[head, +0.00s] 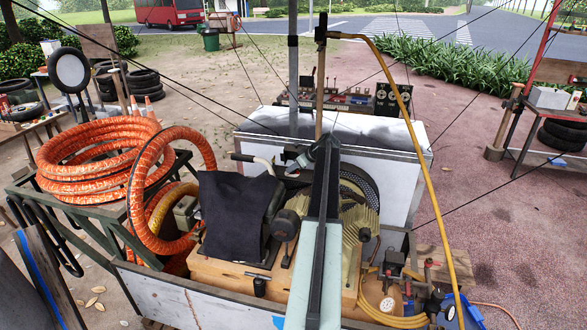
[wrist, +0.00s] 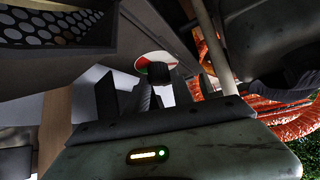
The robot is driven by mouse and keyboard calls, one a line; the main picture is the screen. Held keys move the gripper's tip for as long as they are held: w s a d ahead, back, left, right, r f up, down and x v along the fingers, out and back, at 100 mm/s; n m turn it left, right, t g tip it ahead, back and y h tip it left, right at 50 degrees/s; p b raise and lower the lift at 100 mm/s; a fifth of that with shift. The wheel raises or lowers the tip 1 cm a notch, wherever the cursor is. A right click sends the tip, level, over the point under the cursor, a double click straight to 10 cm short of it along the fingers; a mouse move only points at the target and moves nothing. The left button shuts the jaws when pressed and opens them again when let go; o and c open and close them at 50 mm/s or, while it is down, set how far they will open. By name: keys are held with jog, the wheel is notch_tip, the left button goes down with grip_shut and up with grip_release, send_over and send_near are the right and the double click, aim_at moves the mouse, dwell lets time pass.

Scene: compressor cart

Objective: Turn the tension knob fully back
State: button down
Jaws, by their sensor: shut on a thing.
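The tension knob (wrist: 159,72) is a small dark ribbed knob in the wrist view, in front of a round plate (wrist: 148,59) with white, red and green sectors. My gripper (wrist: 168,87) is shut on the knob, its dark fingers reaching up to it. The exact contact is in shadow and hard to see. In the head view my arm reaches forward over the cart, and my gripper (head: 303,158) is small at its far end. The knob is hidden there.
Left of my arm are a dark cloth-covered unit (head: 235,215) and orange hoses (head: 98,150). A finned yellowish block (head: 350,245) and a yellow hose (head: 402,95) are at the right. A white panel (head: 390,185) stands behind. In the wrist view, a perforated guard (wrist: 50,27) is close.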

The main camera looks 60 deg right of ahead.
jog(key=shift+d+n+y, duration=0.15)
jog(key=shift+n+y, duration=0.65)
jog(key=shift+n, duration=0.3)
jog(key=shift+s+f, duration=0.1)
jog(key=c, duration=1.1)
grip_release()
